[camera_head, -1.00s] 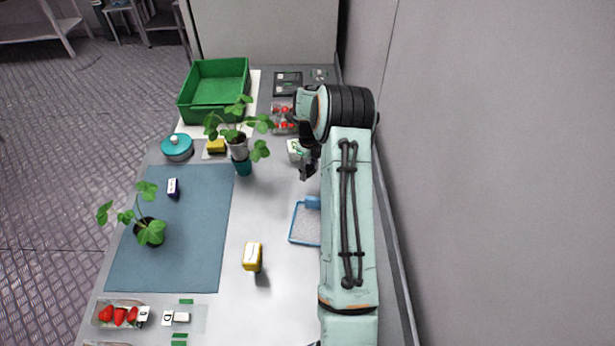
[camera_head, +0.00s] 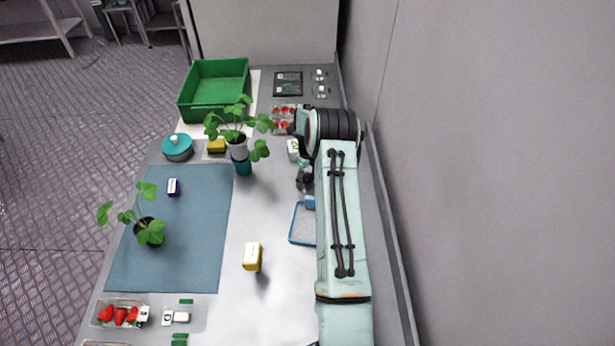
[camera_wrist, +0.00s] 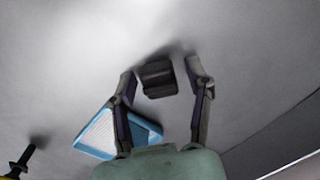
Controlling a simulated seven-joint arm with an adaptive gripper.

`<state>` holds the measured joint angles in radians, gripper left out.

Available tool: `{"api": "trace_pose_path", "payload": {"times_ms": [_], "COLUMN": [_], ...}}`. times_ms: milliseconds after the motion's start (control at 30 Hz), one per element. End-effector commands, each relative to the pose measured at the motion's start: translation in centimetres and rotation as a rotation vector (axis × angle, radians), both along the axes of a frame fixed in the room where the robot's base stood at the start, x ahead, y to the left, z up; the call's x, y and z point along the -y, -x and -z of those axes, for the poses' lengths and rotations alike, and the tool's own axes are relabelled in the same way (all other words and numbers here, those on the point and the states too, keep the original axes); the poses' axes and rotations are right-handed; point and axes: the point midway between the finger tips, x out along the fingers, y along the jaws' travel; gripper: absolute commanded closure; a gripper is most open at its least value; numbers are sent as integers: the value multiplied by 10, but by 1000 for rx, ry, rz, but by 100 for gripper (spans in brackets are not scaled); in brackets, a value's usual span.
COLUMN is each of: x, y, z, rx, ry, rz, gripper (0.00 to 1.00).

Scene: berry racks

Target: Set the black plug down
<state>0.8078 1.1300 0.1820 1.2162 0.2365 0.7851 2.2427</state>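The black plug (camera_wrist: 158,78) is a small dark block in the wrist view, on or just above the grey tabletop. It lies between the two fingertips of my gripper (camera_wrist: 161,74), with a visible gap on both sides. My gripper is open and seems not to touch the plug. In the head view my gripper (camera_head: 304,180) is low over the table at the left side of my arm; the plug cannot be made out clearly there.
A blue-rimmed tray (camera_head: 291,232) lies close by, partly hidden by my arm; it also shows in the wrist view (camera_wrist: 150,126). A wall is at right.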

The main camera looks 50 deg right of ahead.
Motion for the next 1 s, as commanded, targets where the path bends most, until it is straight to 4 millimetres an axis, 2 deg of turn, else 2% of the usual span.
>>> {"api": "trace_pose_path", "payload": {"times_ms": [267,367,467,800,1000], "x": [0,0,1,0,0], "y": [0,0,-1,0,0], "z": [-1,-9,-26,-101,-121], "rx": [0,1,4,3,0], "ry": [0,1,3,3,0], "rz": [0,0,0,0,0], "gripper": [45,45,45,45,45]}}
